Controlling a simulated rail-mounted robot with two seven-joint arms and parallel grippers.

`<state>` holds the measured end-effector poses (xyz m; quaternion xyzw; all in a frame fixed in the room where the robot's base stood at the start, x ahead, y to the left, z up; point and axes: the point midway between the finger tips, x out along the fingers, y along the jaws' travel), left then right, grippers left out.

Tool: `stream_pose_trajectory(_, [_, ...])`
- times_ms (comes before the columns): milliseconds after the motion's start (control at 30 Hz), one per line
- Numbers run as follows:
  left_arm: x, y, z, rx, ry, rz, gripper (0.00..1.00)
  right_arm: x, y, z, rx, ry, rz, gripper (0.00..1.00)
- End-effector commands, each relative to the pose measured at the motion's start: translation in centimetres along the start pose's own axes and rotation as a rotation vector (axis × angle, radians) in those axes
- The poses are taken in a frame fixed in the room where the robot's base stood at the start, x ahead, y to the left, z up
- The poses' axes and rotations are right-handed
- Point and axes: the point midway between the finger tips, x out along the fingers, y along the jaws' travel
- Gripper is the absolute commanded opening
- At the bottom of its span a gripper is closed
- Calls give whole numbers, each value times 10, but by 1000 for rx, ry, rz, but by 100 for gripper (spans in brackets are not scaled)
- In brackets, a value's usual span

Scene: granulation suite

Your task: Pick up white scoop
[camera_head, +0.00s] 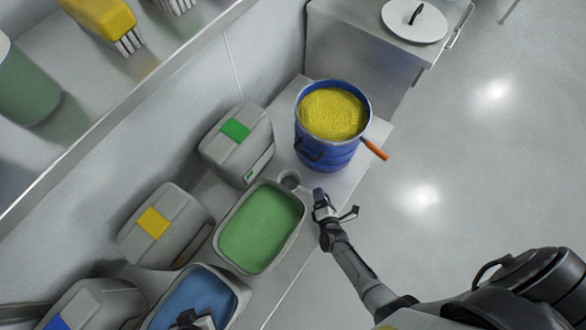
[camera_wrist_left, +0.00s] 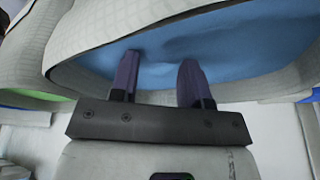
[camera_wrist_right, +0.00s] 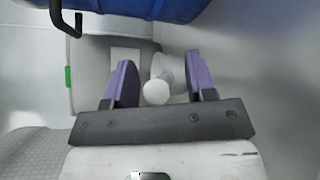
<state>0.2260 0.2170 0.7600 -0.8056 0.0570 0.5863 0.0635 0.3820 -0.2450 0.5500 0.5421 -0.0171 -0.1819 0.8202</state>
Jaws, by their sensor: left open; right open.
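The white scoop (camera_head: 290,180) lies on the bench between the green-filled bin and the blue drum, its handle pointing toward my right gripper. My right gripper (camera_head: 322,200) is open at the handle end. In the right wrist view, the scoop (camera_wrist_right: 170,66) shows with its round handle end between the two open fingers (camera_wrist_right: 160,85); I cannot tell whether they touch it. My left gripper (camera_head: 195,320) is at the bottom edge of the head view, over the blue-filled bin. In the left wrist view its fingers (camera_wrist_left: 157,80) are open and empty.
The blue drum (camera_head: 318,152) of yellow granules, with an orange-handled tool (camera_head: 375,149) at its side, stands behind the scoop. The green-filled bin (camera_head: 226,261) and blue-filled bin (camera_head: 228,284) are nearer. Grey lidded containers (camera_head: 222,150) line the wall. The floor at right is clear.

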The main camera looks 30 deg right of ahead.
Motion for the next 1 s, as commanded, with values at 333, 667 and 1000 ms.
stream_pose_trajectory(333, [6, 0, 1, 1, 1, 0, 43, 9, 1, -3, 0, -1, -2, 51])
stream_pose_trajectory(667, [6, 0, 2, 0, 1, 0, 43, 9, 1, -3, 0, -1, -1, 28])
stream_pose_trajectory(1000, [6, 1, 1, -2, 1, 1, 43, 9, 1, -3, 0, -1, -1, 0])
